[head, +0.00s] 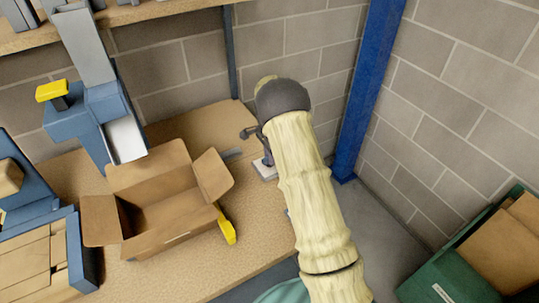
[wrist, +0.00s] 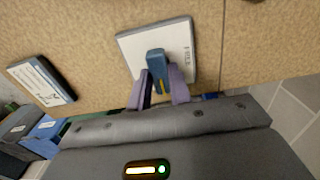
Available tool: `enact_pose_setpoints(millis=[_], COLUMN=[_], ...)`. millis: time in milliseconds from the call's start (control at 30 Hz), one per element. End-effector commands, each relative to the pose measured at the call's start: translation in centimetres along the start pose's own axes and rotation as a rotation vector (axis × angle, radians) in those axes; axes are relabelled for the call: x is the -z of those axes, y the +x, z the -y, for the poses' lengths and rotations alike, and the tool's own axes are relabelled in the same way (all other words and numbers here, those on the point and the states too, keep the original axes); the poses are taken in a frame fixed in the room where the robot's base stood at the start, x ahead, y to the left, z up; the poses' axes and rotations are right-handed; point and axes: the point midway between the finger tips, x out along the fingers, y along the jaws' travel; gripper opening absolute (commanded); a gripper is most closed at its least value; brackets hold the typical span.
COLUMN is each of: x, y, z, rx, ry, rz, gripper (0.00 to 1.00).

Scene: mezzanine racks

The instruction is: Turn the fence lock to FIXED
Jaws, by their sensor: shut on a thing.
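The fence lock is a blue lever (wrist: 156,62) with a yellow stripe, standing on a white plate (wrist: 128,45) on the bench top. Small lettering shows along the plate's right side in the wrist view, but I cannot read it surely. My gripper (wrist: 161,84) has its two purple-grey fingers on either side of the lever, shut on it. In the head view the white plate (head: 264,172) shows beside my arm, near the bench's right end. My gripper is mostly hidden there behind my sleeved arm, and so is the lever.
An open cardboard box (head: 160,205) stands left of the plate, with a yellow piece (head: 227,228) at its corner. A second label plate (wrist: 42,80) lies left in the wrist view. A blue post (head: 368,90) and block wall stand right. A green crate (head: 455,280) holds cartons.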

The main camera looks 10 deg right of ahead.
Motion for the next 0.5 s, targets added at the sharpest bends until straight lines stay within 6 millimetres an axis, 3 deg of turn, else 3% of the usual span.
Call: enact_pose_setpoints(millis=[400, 433, 500], x=[0.04, 0.05, 0.04], y=[-0.23, -0.23, -0.21], z=[0.2, 0.2, 0.18], rx=[0.007, 0.007, 0.006], ry=[0.012, 0.012, 0.011], rz=[-0.002, -0.002, -0.002], gripper=[0.0, 0.22, 0.36])
